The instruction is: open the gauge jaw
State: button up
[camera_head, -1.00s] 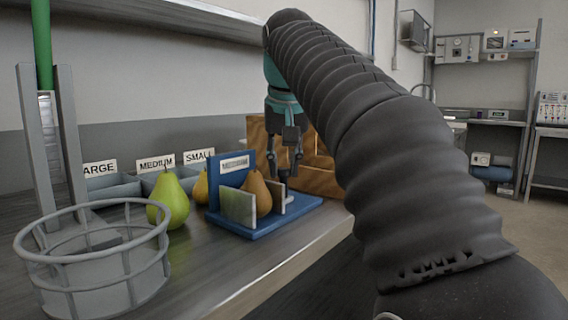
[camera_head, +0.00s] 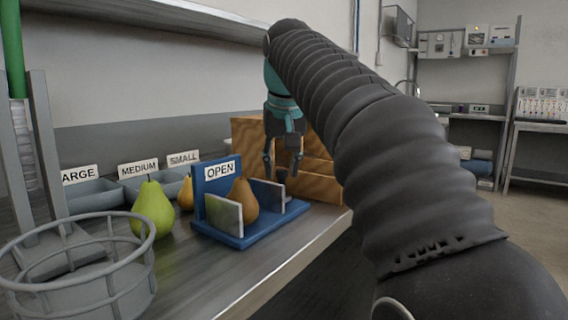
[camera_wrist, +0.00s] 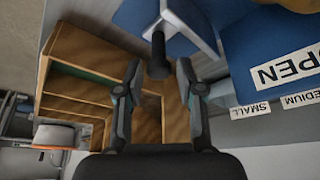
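The gauge has a blue base (camera_head: 243,240) and a blue back panel with a sign (camera_head: 220,170) that reads OPEN. A brown pear (camera_head: 240,205) stands between its left grey jaw plate (camera_head: 223,214) and its right grey jaw plate (camera_head: 267,195), with a gap showing at the right plate. A dark knob (camera_head: 282,178) sits at the right jaw's outer side. My gripper (camera_head: 283,162) is above and around the knob. In the wrist view the fingers of my gripper (camera_wrist: 159,72) are spread either side of the knob (camera_wrist: 158,55), seemingly clear of it.
A green pear (camera_head: 153,210) and a partly hidden yellow pear (camera_head: 186,193) stand left of the gauge. Behind are labelled grey bins (camera_head: 95,197). A wire basket (camera_head: 80,285) is front left. A wooden box (camera_head: 247,133) stands close behind my gripper.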

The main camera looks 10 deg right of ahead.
jog(key=shift+o, duration=0.3)
jog(key=v, duration=0.7)
jog(key=shift+r, duration=0.3)
jog(key=shift+s, duration=0.1)
